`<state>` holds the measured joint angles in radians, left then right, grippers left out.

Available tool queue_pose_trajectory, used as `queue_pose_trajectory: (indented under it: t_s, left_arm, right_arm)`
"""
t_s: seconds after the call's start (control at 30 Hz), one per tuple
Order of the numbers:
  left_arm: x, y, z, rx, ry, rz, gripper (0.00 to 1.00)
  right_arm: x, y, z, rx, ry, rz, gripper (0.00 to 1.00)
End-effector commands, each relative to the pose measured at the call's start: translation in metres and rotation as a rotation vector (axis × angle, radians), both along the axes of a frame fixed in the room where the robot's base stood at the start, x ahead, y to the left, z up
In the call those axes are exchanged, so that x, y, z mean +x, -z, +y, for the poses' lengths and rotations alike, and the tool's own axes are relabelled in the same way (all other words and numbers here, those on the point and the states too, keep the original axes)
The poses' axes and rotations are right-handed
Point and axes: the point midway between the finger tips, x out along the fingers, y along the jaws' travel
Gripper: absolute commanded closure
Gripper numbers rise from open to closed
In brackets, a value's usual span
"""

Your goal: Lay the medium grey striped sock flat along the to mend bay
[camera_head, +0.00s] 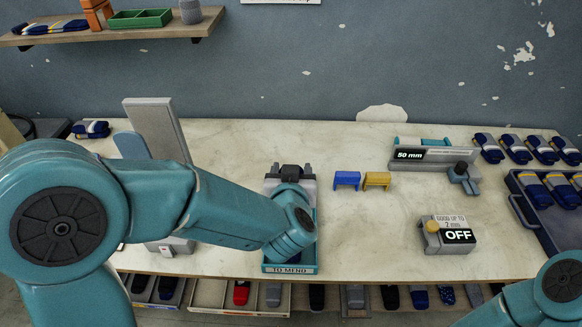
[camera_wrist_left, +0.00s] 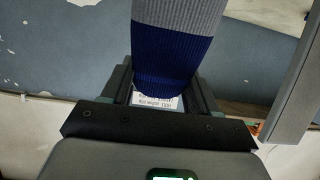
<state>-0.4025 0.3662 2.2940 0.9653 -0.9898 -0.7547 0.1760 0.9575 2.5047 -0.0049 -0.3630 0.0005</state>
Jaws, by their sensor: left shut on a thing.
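In the left wrist view a sock with a dark blue ribbed cuff and a grey band (camera_wrist_left: 178,14) reaches away from my left gripper (camera_wrist_left: 160,95), which is shut on its cuff end. A white printed label shows between the jaws. In the head view my left forearm reaches over the to mend bay (camera_head: 290,269), a teal-edged tray with a front label. The left gripper (camera_head: 290,172) is at the bay's far end, partly behind my wrist. The sock cannot be made out there, and most of the bay floor is hidden. My right gripper is out of view.
Blue (camera_head: 347,180) and yellow (camera_head: 377,181) brackets stand just right of the bay. A 50 mm gauge (camera_head: 425,155) and an OFF box (camera_head: 447,235) stand further right. Blue socks (camera_head: 516,149) and a dark tray (camera_head: 535,215) line the right edge. A grey upright board (camera_head: 157,128) stands left.

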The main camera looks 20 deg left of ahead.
Motion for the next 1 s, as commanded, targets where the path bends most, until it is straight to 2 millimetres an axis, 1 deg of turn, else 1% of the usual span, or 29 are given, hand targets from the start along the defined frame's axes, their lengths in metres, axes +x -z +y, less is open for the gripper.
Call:
queue_pose_trajectory:
  t_s: [0.03,0.5,1.0]
  left_arm:
    - [0.004,-0.003,0.002,-0.004,-0.002,0.02,0.83]
    - [0.035,0.015,0.011,-0.05,-0.002,0.175,0.83]
    - [0.061,0.031,0.019,-0.089,-0.003,0.304,0.83]
  right_arm:
    - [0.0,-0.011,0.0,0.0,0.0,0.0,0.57]
    - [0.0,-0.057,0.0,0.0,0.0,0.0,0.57]
    - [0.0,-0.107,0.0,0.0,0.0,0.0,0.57]
